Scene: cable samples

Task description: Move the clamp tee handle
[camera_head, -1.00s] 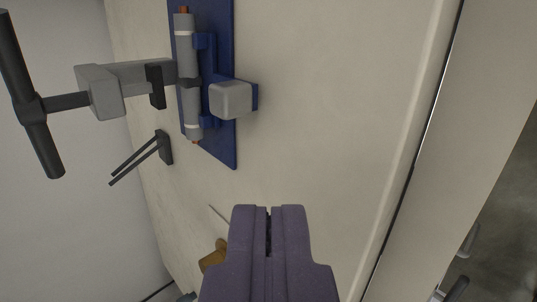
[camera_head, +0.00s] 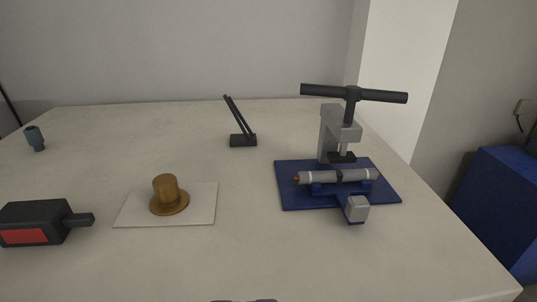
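The clamp's black tee handle (camera_head: 353,93) stands level across the top of its dark screw stem, at the right of the table. The grey clamp frame (camera_head: 328,132) rises from a blue base plate (camera_head: 290,197). A black pad (camera_head: 341,157) hangs under the frame, above a grey cable sample (camera_head: 323,177) lying across blue supports. A light grey block (camera_head: 357,208) sits at the plate's front. Only the dark tips of my gripper (camera_head: 244,300) show at the bottom edge, well apart from the clamp. Whether they are open or shut cannot be seen.
A brass flanged piece (camera_head: 166,193) stands on a white sheet (camera_head: 140,215). A black and red device (camera_head: 35,222) lies at left. A dark blue cylinder (camera_head: 35,138) and a black stand with two thin rods (camera_head: 243,140) are farther back. The front middle table is clear.

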